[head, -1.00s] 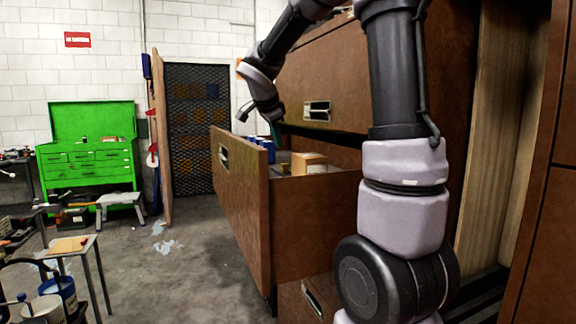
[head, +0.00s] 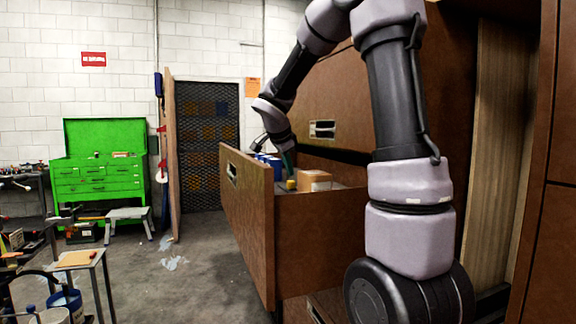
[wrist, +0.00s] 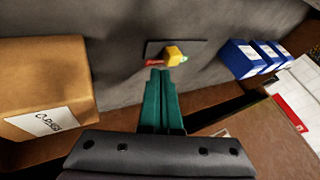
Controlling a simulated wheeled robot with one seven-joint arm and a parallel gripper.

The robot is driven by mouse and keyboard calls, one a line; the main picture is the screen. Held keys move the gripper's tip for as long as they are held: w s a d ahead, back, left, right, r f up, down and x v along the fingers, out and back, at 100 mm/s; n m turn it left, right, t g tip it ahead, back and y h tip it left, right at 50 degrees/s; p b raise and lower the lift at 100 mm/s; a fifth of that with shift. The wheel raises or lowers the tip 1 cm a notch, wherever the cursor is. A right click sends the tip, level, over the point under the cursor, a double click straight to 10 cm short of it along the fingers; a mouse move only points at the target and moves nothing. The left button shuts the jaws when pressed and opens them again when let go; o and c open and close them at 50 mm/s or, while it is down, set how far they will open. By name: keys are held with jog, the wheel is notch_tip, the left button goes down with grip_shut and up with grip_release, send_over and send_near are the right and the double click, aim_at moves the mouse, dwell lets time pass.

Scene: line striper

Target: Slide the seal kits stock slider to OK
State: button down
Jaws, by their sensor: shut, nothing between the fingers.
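In the wrist view a yellow slider knob (wrist: 174,56) stands on a dark plate (wrist: 195,46) on a grey surface. A red mark (wrist: 154,62) shows left of the knob and a small green mark (wrist: 184,58) at its right. My gripper (wrist: 160,74) has teal fingers pressed together with nothing between them. Its tips are just below the knob and slightly left of it in the picture; I cannot tell whether they touch it. In the head view my gripper (head: 289,171) reaches down into the open drawer, with the yellow knob (head: 291,185) just below it. No OK lettering is readable.
A cardboard box (wrist: 45,80) labelled O-RINGS stands left of the fingers. Several blue boxes (wrist: 242,60) stand to the right, beside white papers (wrist: 300,90). The open drawer (head: 245,215) has wooden walls. A green tool chest (head: 105,175) is far off.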

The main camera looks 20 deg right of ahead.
aim_at(291, 185)
jog(key=x, duration=0.6)
jog(key=w, duration=0.5)
jog(key=shift+r, duration=0.25)
